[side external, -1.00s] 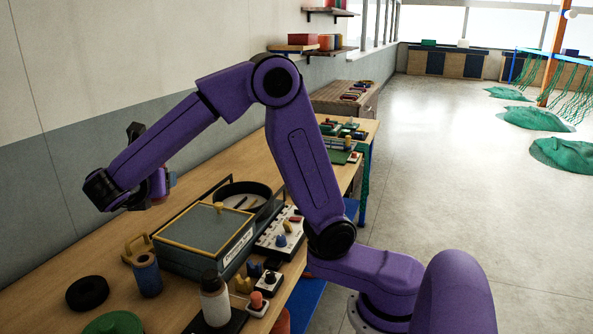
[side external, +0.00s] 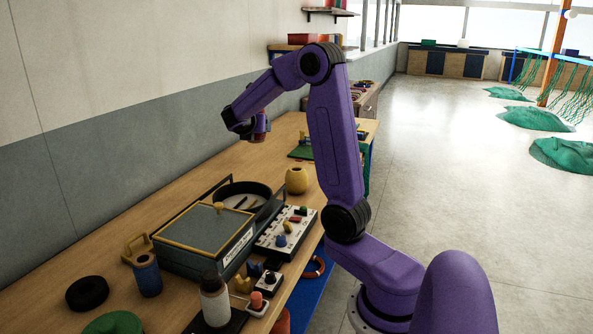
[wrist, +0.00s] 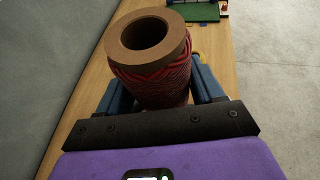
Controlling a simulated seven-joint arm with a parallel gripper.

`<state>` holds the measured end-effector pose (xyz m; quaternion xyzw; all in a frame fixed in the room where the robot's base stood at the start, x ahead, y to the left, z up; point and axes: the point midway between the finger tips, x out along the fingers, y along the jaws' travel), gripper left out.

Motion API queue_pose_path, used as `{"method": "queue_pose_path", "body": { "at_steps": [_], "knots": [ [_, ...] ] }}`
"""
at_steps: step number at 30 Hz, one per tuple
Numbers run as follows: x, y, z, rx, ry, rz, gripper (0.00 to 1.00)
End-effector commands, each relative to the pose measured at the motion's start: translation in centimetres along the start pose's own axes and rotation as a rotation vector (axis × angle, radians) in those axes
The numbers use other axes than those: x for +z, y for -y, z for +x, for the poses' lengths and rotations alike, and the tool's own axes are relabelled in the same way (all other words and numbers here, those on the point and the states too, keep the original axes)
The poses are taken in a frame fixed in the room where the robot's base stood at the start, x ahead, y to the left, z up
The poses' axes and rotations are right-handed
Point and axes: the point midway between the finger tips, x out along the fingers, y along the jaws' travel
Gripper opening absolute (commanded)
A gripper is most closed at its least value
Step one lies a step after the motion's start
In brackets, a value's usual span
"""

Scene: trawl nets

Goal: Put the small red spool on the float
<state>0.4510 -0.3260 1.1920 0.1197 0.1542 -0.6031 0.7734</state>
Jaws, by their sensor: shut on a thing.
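The small red spool (wrist: 155,82) fills the middle of the wrist view, with red cord around a brown core and its round open end facing the camera. My gripper (wrist: 163,92) is shut on it, with a blue finger on each side. In the side view my gripper (side external: 259,132) is above the far part of the bench, and the spool is hard to make out there. A rounded yellow object with a dark top (side external: 297,180), which looks like the float, stands on the bench beyond the black pan, nearer the camera than my gripper.
A green box with yellow edging (side external: 206,237), a black round pan (side external: 241,198) and a white panel with coloured knobs (side external: 287,232) crowd the near bench. A blue spool (side external: 147,276) stands near left. Bare wood lies along the wall.

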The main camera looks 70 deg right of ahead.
Motion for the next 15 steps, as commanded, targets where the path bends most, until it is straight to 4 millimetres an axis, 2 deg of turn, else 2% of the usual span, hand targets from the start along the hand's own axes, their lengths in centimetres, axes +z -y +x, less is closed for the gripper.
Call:
{"method": "queue_pose_path", "body": {
  "at_steps": [1,6,15],
  "knots": [
    [0.7,2.1,1.7,-0.024,0.001,0.011,0.33],
    [2.1,7.5,5.6,-0.063,0.000,0.026,0.33],
    [3.1,14.2,9.0,-0.107,0.000,0.045,0.33]
  ]
}}
